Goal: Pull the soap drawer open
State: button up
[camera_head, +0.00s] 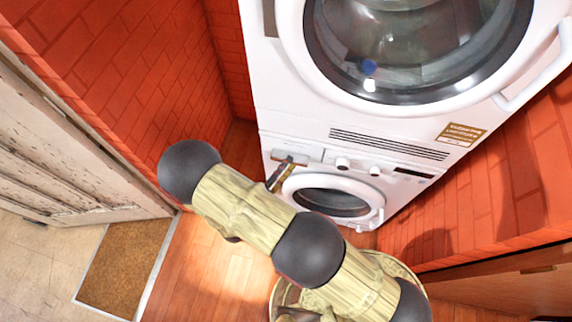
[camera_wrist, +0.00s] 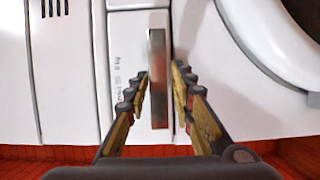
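The soap drawer (camera_head: 309,153) is at the upper left of the lower white machine's front. In the wrist view its pale front (camera_wrist: 124,60) carries small print and looks flush with the panel around it. Its handle (camera_wrist: 158,45) is a shiny metal bar, upright in the wrist view. My gripper (camera_wrist: 161,72) is open, with one finger on each side of the bar. Narrow gaps seem to show between fingers and bar; I cannot tell whether they touch. In the head view my gripper (camera_head: 279,177) is at the drawer, and its fingers partly hide the drawer front.
The lower machine's round door (camera_head: 335,200) is close to my gripper. A larger white machine (camera_head: 400,125) with a glass door sits above. Red brick walls (camera_head: 130,70) flank both. A brown doormat (camera_head: 125,265) lies at left on the floor.

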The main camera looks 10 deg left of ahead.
jog(key=c, duration=0.5)
jog(key=shift+f, duration=0.1)
grip_shut()
jog(key=shift+d, duration=0.1)
jog(key=shift+s+f, duration=0.1)
jog(key=shift+s, duration=0.05)
